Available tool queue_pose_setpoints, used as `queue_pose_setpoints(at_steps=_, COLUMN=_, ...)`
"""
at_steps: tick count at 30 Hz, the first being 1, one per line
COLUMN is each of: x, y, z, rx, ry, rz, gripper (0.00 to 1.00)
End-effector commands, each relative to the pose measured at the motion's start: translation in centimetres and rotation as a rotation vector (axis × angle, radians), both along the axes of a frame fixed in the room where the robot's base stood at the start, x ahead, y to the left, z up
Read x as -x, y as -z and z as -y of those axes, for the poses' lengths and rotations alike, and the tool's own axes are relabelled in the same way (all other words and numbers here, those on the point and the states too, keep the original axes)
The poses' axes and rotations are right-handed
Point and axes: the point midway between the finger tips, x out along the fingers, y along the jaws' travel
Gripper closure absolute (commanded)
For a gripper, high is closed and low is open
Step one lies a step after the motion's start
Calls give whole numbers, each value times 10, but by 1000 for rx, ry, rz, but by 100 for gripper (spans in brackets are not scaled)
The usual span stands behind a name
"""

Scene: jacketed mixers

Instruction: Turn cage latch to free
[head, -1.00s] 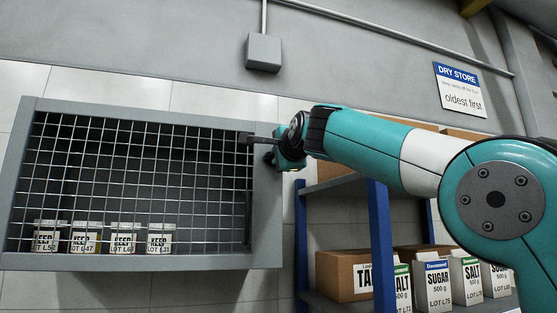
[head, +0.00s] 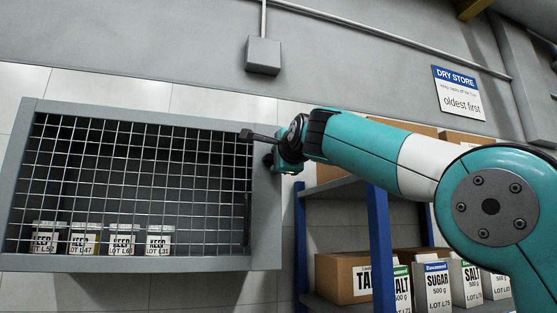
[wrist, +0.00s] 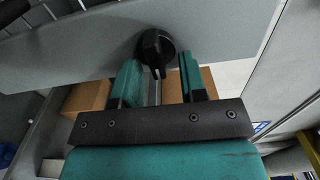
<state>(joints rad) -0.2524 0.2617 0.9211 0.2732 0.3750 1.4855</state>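The cage (head: 272,225) is a grey frame with a wire mesh front. Its latch (wrist: 155,46) shows in the wrist view as a black round knob on the grey frame, with a narrow grip pointing toward my gripper. My gripper (wrist: 158,68) is open, its two teal fingers standing on either side of the grip. Gaps show on both sides, and I see no clear contact. In the head view my gripper (head: 272,160) is at the cage's right frame, and the latch is mostly hidden behind it.
Several labelled jars (head: 121,240) stand inside the cage behind the mesh. To the right, a blue-posted shelf (head: 381,250) holds a brown carton (head: 345,278) and several salt and sugar boxes (head: 437,285), below my arm. A grey wall box (head: 263,55) is above the cage.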

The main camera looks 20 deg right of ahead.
Motion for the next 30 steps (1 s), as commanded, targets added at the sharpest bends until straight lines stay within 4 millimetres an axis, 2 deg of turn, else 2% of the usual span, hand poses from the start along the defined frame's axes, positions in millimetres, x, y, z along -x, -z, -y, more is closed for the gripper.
queue_pose_setpoints(at_steps=7, x=0, y=0, z=-1, rx=1, ry=-1, rz=0, gripper=62)
queue_pose_setpoints(at_steps=11, x=9, y=2, z=-1, rx=1, ry=-3, rz=1, gripper=62)
queue_pose_setpoints(at_steps=14, x=26, y=4, z=-1, rx=1, ry=-3, rz=3, gripper=62)
queue_pose_setpoints(at_steps=24, x=112, y=4, z=-2, rx=-2, ry=-5, rz=4, gripper=62)
queue_pose_setpoints(at_steps=30, x=152, y=2, z=-2, rx=0, ry=-6, rz=2, gripper=62)
